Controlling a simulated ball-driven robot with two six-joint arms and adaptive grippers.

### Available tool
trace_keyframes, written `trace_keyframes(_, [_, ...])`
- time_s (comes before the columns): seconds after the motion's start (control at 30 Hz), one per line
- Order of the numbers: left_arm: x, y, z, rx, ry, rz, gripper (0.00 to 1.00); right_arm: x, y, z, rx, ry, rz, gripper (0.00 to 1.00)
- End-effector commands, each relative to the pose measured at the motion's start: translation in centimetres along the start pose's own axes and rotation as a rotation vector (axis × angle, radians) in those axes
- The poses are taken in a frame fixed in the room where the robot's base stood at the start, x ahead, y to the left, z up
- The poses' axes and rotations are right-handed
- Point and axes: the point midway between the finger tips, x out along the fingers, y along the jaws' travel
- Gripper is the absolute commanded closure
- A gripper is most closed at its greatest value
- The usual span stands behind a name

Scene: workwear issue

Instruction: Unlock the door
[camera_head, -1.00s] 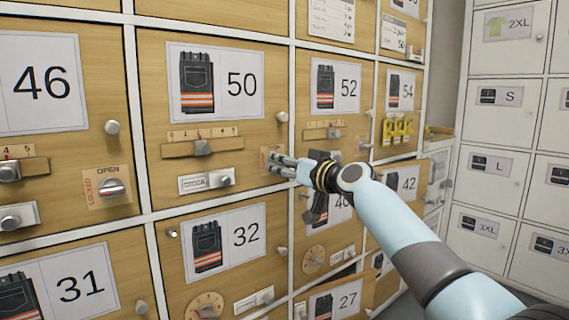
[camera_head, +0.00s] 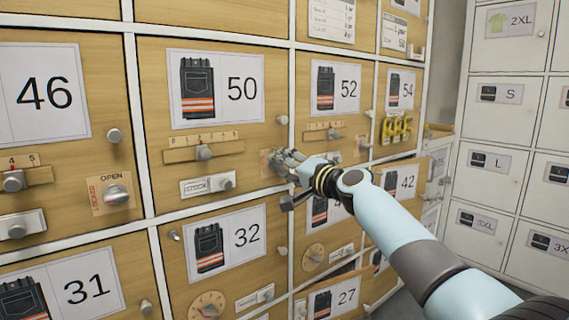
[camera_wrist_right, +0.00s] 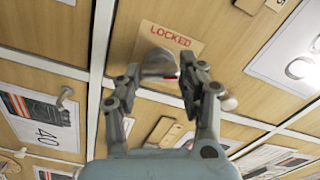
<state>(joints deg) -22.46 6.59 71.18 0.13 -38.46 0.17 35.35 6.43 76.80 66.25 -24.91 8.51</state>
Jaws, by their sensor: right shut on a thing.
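The door numbered 50 (camera_head: 265,120) is a flush wooden panel in the locker wall, with a trousers picture in the head view. At its lower right is a small lock plate (camera_head: 265,163), mostly covered by my right gripper (camera_head: 280,161). In the right wrist view the plate (camera_wrist_right: 188,42) reads LOCKED in red. A grey turn knob (camera_wrist_right: 158,64) with a red mark sits below that word. The fingers of my right gripper (camera_wrist_right: 167,78) stand on either side of the knob and are shut on it. My left gripper is out of view.
Door 50 also has a slider (camera_head: 204,152), a STOCK latch (camera_head: 208,185) and a round pull knob (camera_head: 282,119) near the gripper. Door 46 has a similar OPEN/LOCKED knob (camera_head: 116,195). White lockers (camera_head: 505,120) stand at the right.

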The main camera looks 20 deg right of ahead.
Motion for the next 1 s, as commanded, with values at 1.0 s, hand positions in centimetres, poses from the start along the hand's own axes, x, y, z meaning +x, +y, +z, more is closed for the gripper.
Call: trace_keyframes(1.0, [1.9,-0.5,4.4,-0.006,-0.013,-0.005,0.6,0.0,0.1,0.0,0.43,0.0,0.002,0.92])
